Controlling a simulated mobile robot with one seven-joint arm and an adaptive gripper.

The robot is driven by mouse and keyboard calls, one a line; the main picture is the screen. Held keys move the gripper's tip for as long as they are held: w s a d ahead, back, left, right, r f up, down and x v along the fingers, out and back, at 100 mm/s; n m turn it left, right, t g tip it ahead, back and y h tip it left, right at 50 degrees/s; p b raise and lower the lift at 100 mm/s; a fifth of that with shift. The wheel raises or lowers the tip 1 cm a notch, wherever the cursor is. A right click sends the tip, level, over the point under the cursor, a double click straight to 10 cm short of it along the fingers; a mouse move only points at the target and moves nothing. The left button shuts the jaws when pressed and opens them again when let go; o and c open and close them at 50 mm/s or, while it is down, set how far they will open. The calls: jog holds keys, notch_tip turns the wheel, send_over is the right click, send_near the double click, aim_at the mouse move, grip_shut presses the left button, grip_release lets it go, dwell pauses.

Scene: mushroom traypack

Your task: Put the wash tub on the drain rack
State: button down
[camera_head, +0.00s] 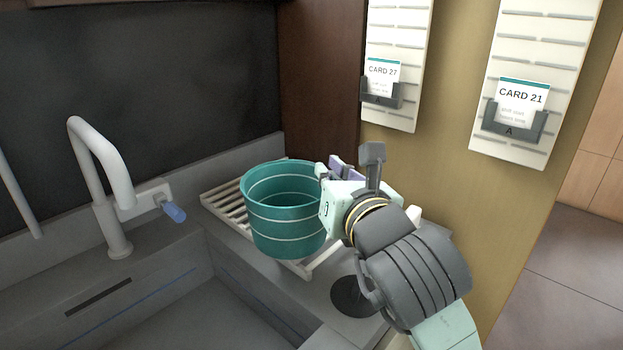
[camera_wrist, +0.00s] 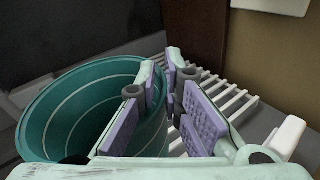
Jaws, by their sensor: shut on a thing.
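The wash tub (camera_head: 285,222) is a round teal tub with pale bands, upright and open at the top. It is over the drain rack (camera_head: 222,208), a pale slatted rack beside the sink. I cannot tell whether its base touches the slats, as the tub hides the middle of the rack. My gripper (camera_head: 327,172) is at the tub's right rim and is shut on it. In the wrist view the tub (camera_wrist: 62,105) fills the left side, and the purple-padded fingers (camera_wrist: 160,80) are at its wall. The rack's slats (camera_wrist: 228,100) show to the right.
The sink basin (camera_head: 215,315) lies at the front left, with a white tap (camera_head: 105,185) behind it. A dark wall backs the counter. A tan wall at the right carries two card holders (camera_head: 381,98) (camera_head: 515,128). A dark round disc (camera_head: 352,297) is on the counter near my arm.

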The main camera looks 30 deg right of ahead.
jog(key=w+d+f+p, duration=0.2)
jog(key=w+d, duration=0.1)
jog(key=w, duration=0.3)
jog(key=w+d+f+p, duration=0.3)
jog(key=w+d, duration=0.1)
jog(key=w, duration=0.3)
jog(key=shift+f, duration=0.1)
jog(key=c, duration=1.7)
grip_release()
jog(key=b+v, duration=0.3)
jog(key=v, duration=0.9)
